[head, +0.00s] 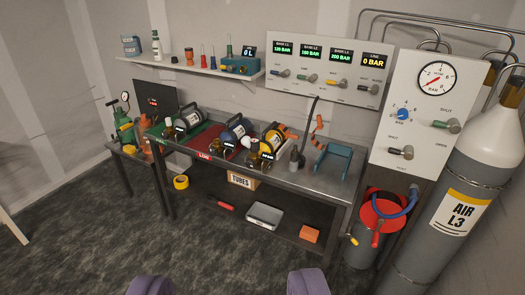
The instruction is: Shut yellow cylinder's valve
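The yellow cylinder (273,140) lies on the metal bench (325,172), right of a blue cylinder (238,131) and a dark cylinder (187,121). Its near end has dark and brass-coloured fittings (257,159), probably its valve. They are too small to tell whether the valve is open or shut. My gripper (229,284) shows as two purple fingertips at the bottom edge, wide apart with nothing between them. It is well in front of the bench and touches nothing.
A wall panel (327,70) with displays and levers hangs behind. A gauge panel (425,110), a red-topped bin (382,211) and a large AIR L3 cylinder (463,200) stand right. The near floor (90,235) is clear.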

